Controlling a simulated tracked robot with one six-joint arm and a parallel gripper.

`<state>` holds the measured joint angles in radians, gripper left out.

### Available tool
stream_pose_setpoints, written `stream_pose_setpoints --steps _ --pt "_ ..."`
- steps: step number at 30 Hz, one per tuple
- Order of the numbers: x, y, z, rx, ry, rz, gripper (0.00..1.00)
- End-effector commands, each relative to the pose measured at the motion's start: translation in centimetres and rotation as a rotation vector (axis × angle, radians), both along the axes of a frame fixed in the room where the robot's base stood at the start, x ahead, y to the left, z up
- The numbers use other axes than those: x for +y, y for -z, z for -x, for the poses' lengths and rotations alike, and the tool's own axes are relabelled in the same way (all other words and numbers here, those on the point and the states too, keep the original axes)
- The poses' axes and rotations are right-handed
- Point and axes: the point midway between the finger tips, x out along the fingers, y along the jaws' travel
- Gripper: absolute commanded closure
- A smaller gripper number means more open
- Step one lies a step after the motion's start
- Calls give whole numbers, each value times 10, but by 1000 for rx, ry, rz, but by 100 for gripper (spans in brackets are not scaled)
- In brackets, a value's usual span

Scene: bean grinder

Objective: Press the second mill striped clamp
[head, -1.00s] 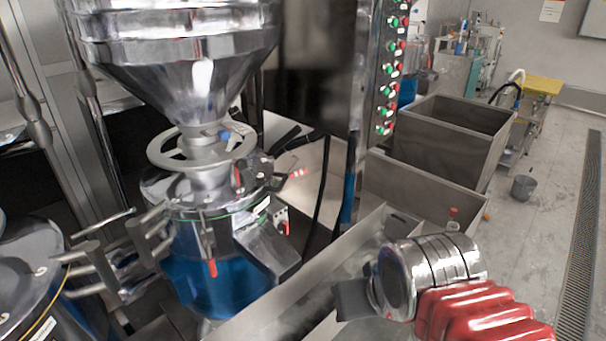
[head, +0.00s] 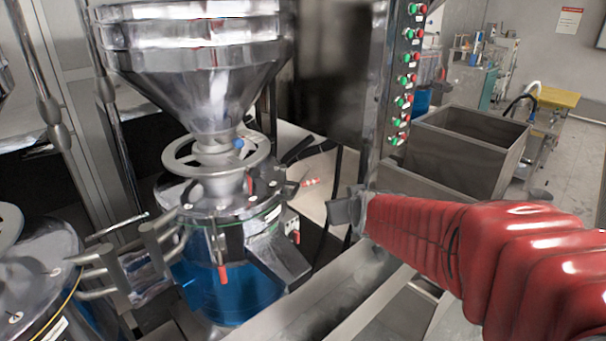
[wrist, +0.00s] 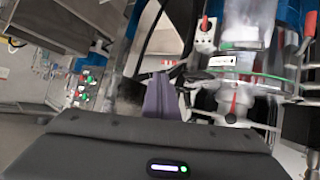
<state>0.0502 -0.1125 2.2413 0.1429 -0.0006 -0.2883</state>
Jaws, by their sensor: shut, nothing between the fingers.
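A mill (head: 215,190) with a steel hopper, a handwheel and a blue lower body stands left of centre in the head view.
Part of another blue machine (head: 40,275) is at the lower left. A panel with green and red buttons (head: 405,75) stands behind my arm. A steel trough (head: 330,300) runs below, and an open steel bin (head: 465,145) stands at the right. Red-tipped levers (head: 222,272) hang on the mill.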

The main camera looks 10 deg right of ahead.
Motion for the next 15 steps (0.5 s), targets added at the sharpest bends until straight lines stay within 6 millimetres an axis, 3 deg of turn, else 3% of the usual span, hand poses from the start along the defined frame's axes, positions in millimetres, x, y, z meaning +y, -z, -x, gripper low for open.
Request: stream_pose_setpoints --steps 6,15 --pt "0 13 -60 -119 -36 6 100" --pt "2 37 -127 -292 -88 16 100"
